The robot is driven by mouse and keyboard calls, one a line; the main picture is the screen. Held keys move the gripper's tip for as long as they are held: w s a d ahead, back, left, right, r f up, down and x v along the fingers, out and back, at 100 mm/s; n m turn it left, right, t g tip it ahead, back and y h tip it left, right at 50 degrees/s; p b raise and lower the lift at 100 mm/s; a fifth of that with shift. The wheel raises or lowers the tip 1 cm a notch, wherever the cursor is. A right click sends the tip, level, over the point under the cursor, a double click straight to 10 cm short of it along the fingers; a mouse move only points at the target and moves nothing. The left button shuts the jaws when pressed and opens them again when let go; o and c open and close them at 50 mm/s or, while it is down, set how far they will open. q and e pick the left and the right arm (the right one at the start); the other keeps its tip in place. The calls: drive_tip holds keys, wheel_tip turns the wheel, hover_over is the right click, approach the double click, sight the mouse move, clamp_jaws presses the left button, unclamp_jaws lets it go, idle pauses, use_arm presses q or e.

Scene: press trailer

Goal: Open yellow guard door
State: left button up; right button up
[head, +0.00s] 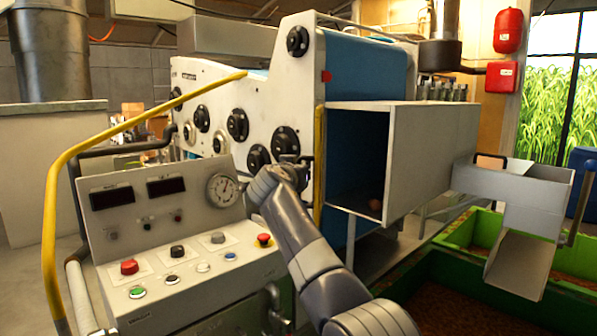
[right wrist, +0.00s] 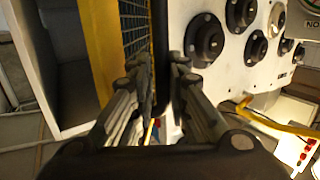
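The yellow guard door (head: 319,155) shows in the head view as a narrow upright yellow edge, almost edge-on, at the corner of the white press panel. In the right wrist view its yellow frame (right wrist: 97,45) and dark mesh (right wrist: 134,28) stand to the left. A dark upright bar (right wrist: 161,40), which looks like the door's handle, runs between the fingertips. My right gripper (right wrist: 163,75) appears closed around this bar, with a finger at each side. In the head view this gripper (head: 292,165) is beside the door, its fingertips partly hidden. My left gripper is out of view.
A control panel (head: 180,250) with buttons and a gauge stands in front of the press, beside my right arm. A yellow rail (head: 50,215) curves at the left. A grey metal chute (head: 425,150) juts out right of the door, above green bins (head: 420,270).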

drive_tip(key=shift+t, duration=0.8)
drive_tip(key=r, duration=0.5)
drive_tip(key=s+r, duration=0.1)
drive_tip(key=r, duration=0.2)
drive_tip(key=shift+d, duration=0.3)
drive_tip(key=shift+g, duration=0.7)
drive_tip(key=f, duration=0.4)
drive_tip(key=w+f, duration=0.1)
drive_tip(key=f, duration=0.1)
drive_tip(key=shift+a+f, duration=0.1)
drive_tip(key=shift+f, duration=0.25)
drive_tip(key=s+a+f+p, duration=0.1)
drive_tip(key=s+a+p, duration=0.3)
drive_tip(key=a+p, duration=0.6)
drive_tip(key=shift+s+a+f, duration=0.15)
drive_tip(key=shift+s+a, duration=0.2)
drive_tip(key=shift+a, duration=0.45)
